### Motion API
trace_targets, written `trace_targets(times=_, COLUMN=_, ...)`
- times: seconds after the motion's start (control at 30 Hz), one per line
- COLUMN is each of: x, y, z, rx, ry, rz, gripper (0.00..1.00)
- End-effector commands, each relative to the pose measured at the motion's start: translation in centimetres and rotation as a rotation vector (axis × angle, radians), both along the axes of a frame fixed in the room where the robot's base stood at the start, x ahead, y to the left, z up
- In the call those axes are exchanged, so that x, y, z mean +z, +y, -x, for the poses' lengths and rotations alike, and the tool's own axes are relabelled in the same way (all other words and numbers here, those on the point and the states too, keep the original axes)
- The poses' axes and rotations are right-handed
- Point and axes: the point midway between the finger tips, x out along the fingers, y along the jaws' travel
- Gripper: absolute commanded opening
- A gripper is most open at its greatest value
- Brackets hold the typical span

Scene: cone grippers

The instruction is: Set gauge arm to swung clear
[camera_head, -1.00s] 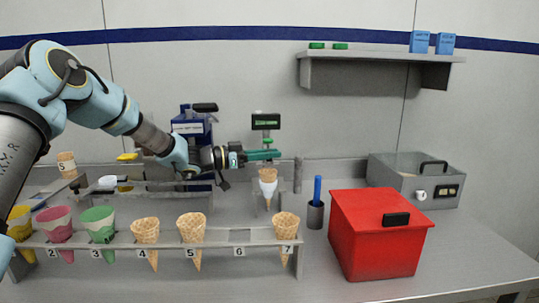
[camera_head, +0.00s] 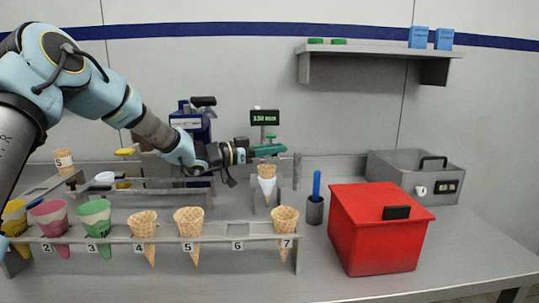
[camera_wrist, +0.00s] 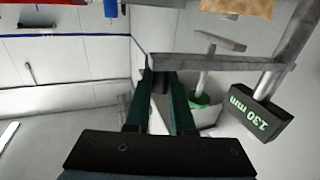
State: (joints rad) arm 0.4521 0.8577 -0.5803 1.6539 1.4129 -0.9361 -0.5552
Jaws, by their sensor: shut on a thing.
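My gripper (camera_head: 284,149) is at the back middle of the bench in the head view, just above a cone in a white sleeve (camera_head: 267,187). In the wrist view my gripper (camera_wrist: 159,78) has its teal fingers closed on a small dark part at the end of the grey gauge arm (camera_wrist: 205,64). The gauge display (camera_head: 264,117) stands behind my gripper; in the wrist view the display (camera_wrist: 256,113) appears upside down and reads 130 mm. The gauge arm's far side is partly hidden by my fingers.
A front rack (camera_head: 213,236) holds several cones in numbered slots; slot 6 is empty. A red box (camera_head: 378,235), a cup with a blue stick (camera_head: 314,211) and a grey box (camera_head: 436,185) stand to the right. A wall shelf (camera_head: 375,54) hangs above.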

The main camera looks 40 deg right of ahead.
Motion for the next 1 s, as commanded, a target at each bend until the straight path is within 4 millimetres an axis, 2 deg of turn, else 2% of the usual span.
trace_targets(times=0.03, x=-0.6, y=-0.5, z=0.5, rx=0.026, ry=0.0, rz=0.0, gripper=0.0)
trace_targets(times=0.53, x=-1.1, y=-6.2, z=3.0, rx=0.373, ry=-0.005, rz=0.004, gripper=0.0)
trace_targets(times=1.0, x=-0.3, y=-11.2, z=3.3, rx=0.658, ry=-0.003, rz=0.0, gripper=0.0)
